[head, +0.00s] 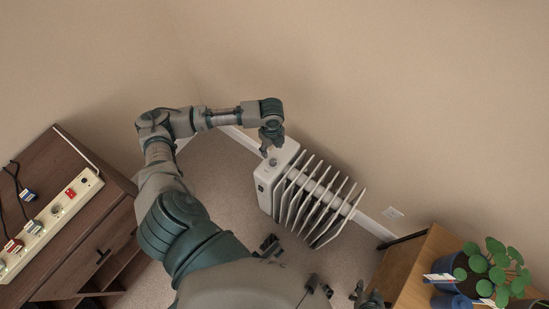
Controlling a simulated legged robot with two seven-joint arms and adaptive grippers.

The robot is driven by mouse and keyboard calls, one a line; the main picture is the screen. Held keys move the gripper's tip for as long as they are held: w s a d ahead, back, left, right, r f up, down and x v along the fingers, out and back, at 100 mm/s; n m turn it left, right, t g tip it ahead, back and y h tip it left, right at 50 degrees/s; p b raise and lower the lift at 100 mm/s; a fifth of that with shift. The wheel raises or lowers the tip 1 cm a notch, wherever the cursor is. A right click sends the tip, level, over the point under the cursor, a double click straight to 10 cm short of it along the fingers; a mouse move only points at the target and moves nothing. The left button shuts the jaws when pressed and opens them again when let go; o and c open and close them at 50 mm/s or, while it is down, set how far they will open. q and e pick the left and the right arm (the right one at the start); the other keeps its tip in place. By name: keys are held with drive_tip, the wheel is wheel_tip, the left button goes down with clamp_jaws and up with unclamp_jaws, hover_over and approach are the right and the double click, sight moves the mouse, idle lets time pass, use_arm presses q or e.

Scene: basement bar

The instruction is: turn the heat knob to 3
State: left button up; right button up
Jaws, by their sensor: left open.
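The white finned heater (263,183) stands on the floor against the wall, its control end facing left. A small round knob (273,161) sits on top of that end; its markings and setting are too small to read. My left gripper (266,151) points down just above and beside the knob. It is open and holds nothing that I can see; whether a finger touches the knob cannot be told. My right gripper (364,293) shows only in part at the bottom edge, and its finger opening is unclear.
A dark wooden cabinet (105,222) with a power strip (60,208) and plugs stands at the left. A wooden table (424,262) with a potted plant (487,268) stands at the right.

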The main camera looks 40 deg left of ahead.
sight(272, 160)
use_arm(q)
drive_tip(key=f, duration=0.3)
drive_tip(key=f+b, duration=0.1)
drive_tip(key=f, duration=0.2)
drive_tip(key=f+b, duration=0.1)
drive_tip(key=f, duration=0.2)
drive_tip(key=shift+d, duration=0.4)
drive_tip(key=shift+a+f+b, duration=0.25)
drive_tip(key=shift+a+b, duration=0.05)
drive_tip(key=shift+d, duration=0.15)
drive_tip(key=shift+c, duration=0.5)
drive_tip(key=shift+d+r, duration=0.1)
clamp_jaws()
use_arm(e)
drive_tip(key=w+a+r+t+y, duration=0.1)
drive_tip(key=w+r+t, duration=0.3)
drive_tip(key=w, duration=0.4)
drive_tip(key=shift+w+a+r+t+y, duration=0.2)
drive_tip(key=shift+a+r+t+y, duration=0.15)
drive_tip(key=shift+a+t, duration=0.5)
